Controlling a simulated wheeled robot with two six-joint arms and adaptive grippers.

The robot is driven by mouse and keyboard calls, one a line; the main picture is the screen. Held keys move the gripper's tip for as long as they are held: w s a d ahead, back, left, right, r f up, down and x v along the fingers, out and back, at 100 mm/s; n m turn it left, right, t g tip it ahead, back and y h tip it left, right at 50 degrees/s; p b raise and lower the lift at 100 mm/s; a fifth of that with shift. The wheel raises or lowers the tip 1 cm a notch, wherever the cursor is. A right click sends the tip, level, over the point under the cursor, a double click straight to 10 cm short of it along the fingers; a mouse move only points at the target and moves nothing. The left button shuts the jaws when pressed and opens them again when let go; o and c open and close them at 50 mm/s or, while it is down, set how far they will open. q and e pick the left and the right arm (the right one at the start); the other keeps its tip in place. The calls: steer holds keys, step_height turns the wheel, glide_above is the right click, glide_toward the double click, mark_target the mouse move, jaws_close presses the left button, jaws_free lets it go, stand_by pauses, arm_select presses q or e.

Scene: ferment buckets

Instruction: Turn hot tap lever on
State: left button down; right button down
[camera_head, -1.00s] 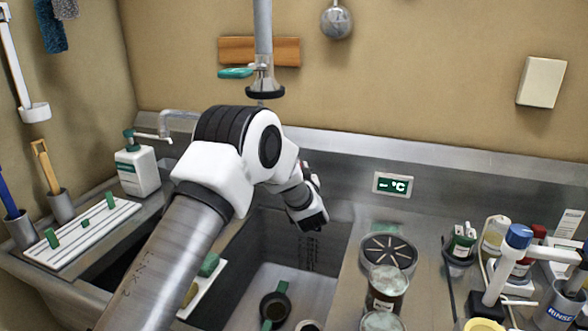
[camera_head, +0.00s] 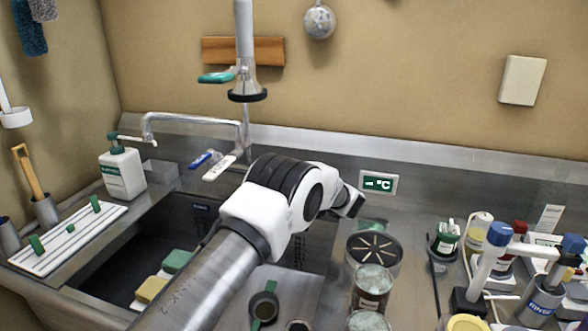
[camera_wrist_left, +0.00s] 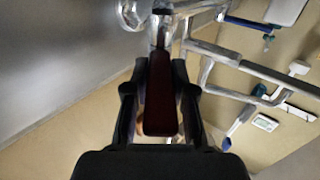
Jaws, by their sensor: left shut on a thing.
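In the left wrist view a dark red lever (camera_wrist_left: 160,105) runs lengthwise between the two black fingers of my left gripper (camera_wrist_left: 160,75), which is shut on it. The lever joins a shiny metal stem at its far end. In the head view the tap spout (camera_head: 190,119) and its riser stand behind the sink, with a blue-marked lever (camera_head: 201,160) and a whitish lever (camera_head: 219,168) near its foot. My left arm crosses the sink in front of them. Its gripper cannot be made out clearly there. My right gripper is out of view.
A green-topped soap bottle (camera_head: 122,172) and a white drying rack (camera_head: 68,238) stand left of the sink. A temperature display (camera_head: 378,184) is on the back panel. Jars (camera_head: 372,288) and several bottles crowd the right counter. A spray head (camera_head: 247,92) hangs above.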

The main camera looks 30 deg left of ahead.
arm_select(q)
steer(key=shift+r, duration=0.1)
steer(key=c, duration=1)
jaws_free()
steer(key=shift+w+a, duration=0.1)
steer(key=shift+o, duration=0.2)
steer(key=v, duration=0.7)
steer(key=shift+d, duration=0.25)
